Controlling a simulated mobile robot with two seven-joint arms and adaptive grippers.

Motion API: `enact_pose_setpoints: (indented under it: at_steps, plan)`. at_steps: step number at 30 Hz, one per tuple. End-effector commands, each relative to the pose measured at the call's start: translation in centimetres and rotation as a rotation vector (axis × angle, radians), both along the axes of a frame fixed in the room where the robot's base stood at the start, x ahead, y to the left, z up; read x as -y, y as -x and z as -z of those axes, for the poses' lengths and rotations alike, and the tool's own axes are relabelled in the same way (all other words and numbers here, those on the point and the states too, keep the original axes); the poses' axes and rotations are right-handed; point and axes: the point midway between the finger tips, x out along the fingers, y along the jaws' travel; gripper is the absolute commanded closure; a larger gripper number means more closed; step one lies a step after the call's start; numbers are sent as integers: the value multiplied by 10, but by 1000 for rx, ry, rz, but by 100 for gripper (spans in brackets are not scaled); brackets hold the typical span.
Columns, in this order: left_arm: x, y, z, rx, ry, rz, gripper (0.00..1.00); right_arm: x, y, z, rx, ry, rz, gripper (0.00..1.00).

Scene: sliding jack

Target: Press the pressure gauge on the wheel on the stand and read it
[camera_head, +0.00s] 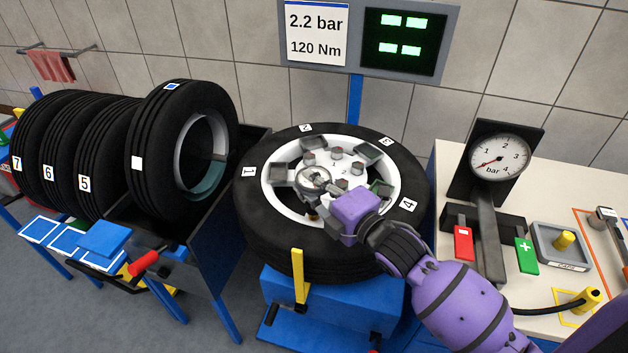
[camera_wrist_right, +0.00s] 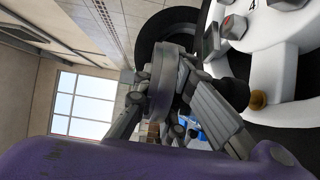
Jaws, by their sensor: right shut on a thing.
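The wheel (camera_head: 270,235) lies flat on the blue stand (camera_head: 330,300), with a black tyre and a white rim. My right gripper (camera_head: 325,188) is over the left-front part of the rim, shut on the small round pressure gauge (camera_head: 314,177). In the right wrist view the gauge (camera_wrist_right: 164,80) shows edge-on as a grey disc between the fingers. A brass valve (camera_head: 313,215) shows just in front of the gripper, and also in the wrist view (camera_wrist_right: 258,100). I cannot tell whether the gauge touches it. The gauge's reading is too small to make out. My left gripper is out of view.
A sign (camera_head: 317,35) reads 2.2 bar, 120 Nm, beside a display (camera_head: 404,42) with green dashes. Several tyres (camera_head: 60,150) stand racked at left. On the right bench (camera_head: 455,165) are a large bar dial (camera_head: 498,155), a red minus key (camera_head: 463,243) and a green plus key (camera_head: 525,256).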

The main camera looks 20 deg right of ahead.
Motion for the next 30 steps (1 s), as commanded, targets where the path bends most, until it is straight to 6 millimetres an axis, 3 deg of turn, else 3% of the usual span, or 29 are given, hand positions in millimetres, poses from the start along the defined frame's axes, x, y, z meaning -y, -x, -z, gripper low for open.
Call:
enact_pose_setpoints:
  at_steps: [30]
  plan:
    - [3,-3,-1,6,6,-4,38,0,0,5,0,-1,0,100]
